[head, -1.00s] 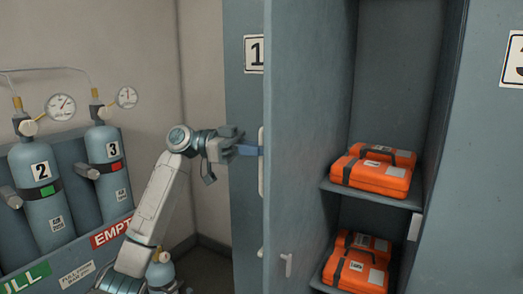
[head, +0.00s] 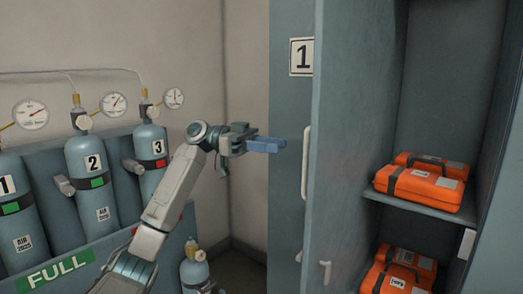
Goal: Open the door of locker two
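The locker whose door (head: 352,150) stands swung open toward the left is in the middle right of the head view. Its number is not visible. A white vertical bar handle (head: 307,162) shows at the door's left edge. A smaller white handle (head: 325,272) is lower on the door. My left gripper (head: 280,145) is left of the bar handle, its blue fingers pointing right, with a small apparent gap to it. The fingers overlap from this side, so their opening is unclear. My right gripper is out of view.
Orange cases sit on the open locker's upper shelf (head: 408,203) and below it. Locker one (head: 290,120) is partly behind the open door. Numbered gas cylinders stand in a rack (head: 110,222) at left. A smaller cylinder (head: 193,270) stands near my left arm.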

